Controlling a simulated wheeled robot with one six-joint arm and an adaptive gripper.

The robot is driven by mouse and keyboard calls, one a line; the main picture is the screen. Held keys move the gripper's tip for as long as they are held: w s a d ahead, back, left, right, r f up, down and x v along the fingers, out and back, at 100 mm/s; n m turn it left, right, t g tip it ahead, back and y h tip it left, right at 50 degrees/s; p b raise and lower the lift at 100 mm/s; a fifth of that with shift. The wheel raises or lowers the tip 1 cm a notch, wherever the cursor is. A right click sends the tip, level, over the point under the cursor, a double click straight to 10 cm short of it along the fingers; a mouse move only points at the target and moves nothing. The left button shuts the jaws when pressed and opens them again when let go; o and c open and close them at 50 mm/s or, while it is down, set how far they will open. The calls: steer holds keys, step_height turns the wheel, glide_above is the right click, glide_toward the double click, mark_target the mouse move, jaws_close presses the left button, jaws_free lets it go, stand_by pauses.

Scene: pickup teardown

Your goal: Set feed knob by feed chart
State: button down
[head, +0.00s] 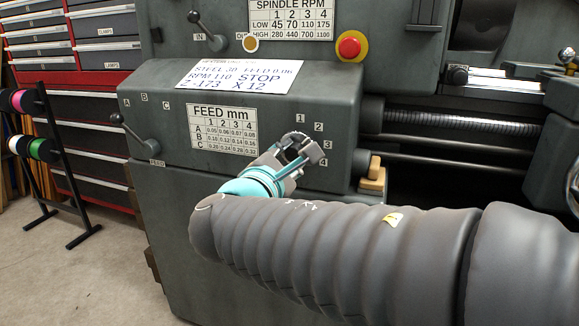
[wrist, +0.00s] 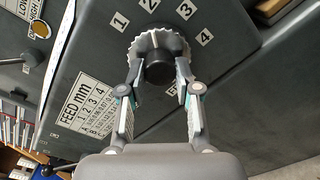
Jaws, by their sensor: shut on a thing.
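The feed knob (wrist: 158,46) is a round scalloped grey knob with a dark hub, on the lathe's front panel. My gripper (wrist: 160,76) is shut on the knob, one finger on each side of the hub. In the head view my gripper (head: 300,152) covers most of the knob. The feed chart (head: 222,129) is left of it, with columns 1 to 4 and rows A to C; row A appears to read 0.05, 0.06, 0.07, 0.08. The white card (head: 240,76) above appears to read feed 0.06.
A ball-ended lever (head: 116,119) at the panel's left leans up-left, nearest label A. Above are a red button (head: 349,46) and another lever (head: 194,17). A wooden block (head: 374,180) is right of my gripper. Drawers and a spool rack (head: 45,160) stand left.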

stand_by(0.4)
steer(key=c, duration=0.8)
jaws_free()
steer(key=shift+a, duration=0.1)
steer(key=v, duration=1.2)
